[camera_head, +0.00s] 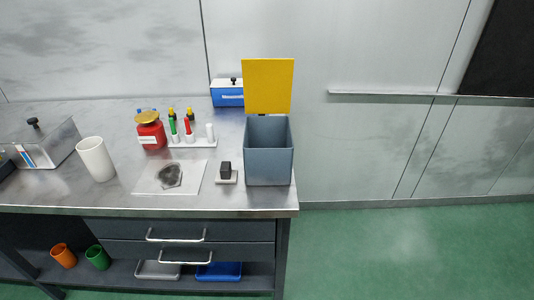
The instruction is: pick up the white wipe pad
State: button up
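A small white pad (229,180) lies flat on the table near its front edge, left of the grey bin. A black block (225,168) stands on it; I cannot tell whether the two are one piece. My gripper is not in view.
The grey bin (269,167) has its yellow lid (268,87) raised. Behind the sheet are a red jar (151,135) and a white rack (205,143) with colored bottles. A white cup (96,159) stands left. A blue-and-white box (228,97) is at the back.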

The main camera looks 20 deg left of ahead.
aim_at(225, 175)
jog(key=u, duration=1.25)
